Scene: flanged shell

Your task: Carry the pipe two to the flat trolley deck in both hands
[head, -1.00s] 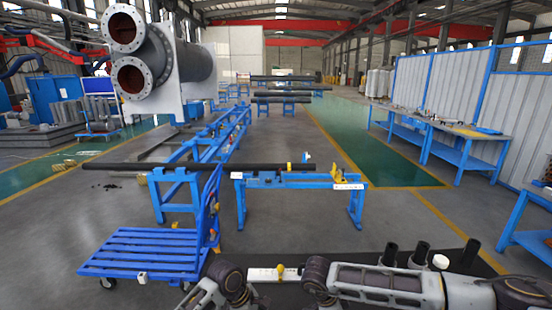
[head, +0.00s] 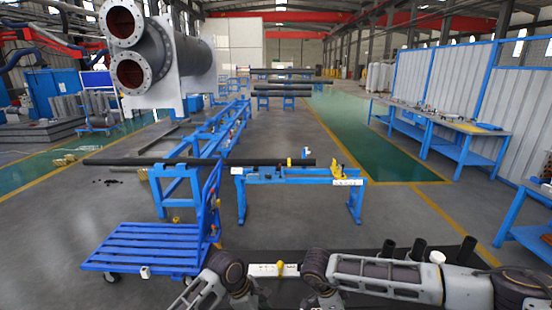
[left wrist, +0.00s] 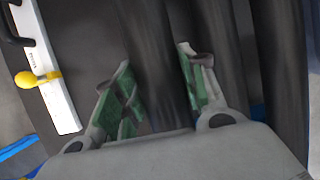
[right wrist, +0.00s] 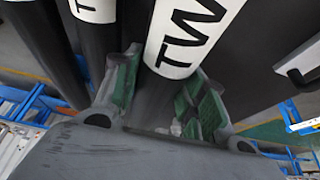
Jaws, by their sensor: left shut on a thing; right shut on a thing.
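In the right wrist view my right gripper (right wrist: 163,85) is shut around a dark pipe (right wrist: 152,100) with a white label band reading "TW", the rest cut off; this fits pipe two. In the left wrist view my left gripper (left wrist: 155,80) is shut around a dark pipe (left wrist: 150,45), with green pads on both sides. No label shows on that part. The grippers and the held pipe cannot be made out clearly in the head view, where my arms cross the bottom edge. The flat trolley deck (head: 145,246), blue and slatted, stands at lower left, bare.
Other dark pipes lie close beside the held one in the left wrist view (left wrist: 215,50) and right wrist view (right wrist: 95,45). Upright dark pipe ends (head: 418,249) show at lower right. A blue workbench (head: 300,178) and a long pipe on trestles (head: 200,162) stand ahead.

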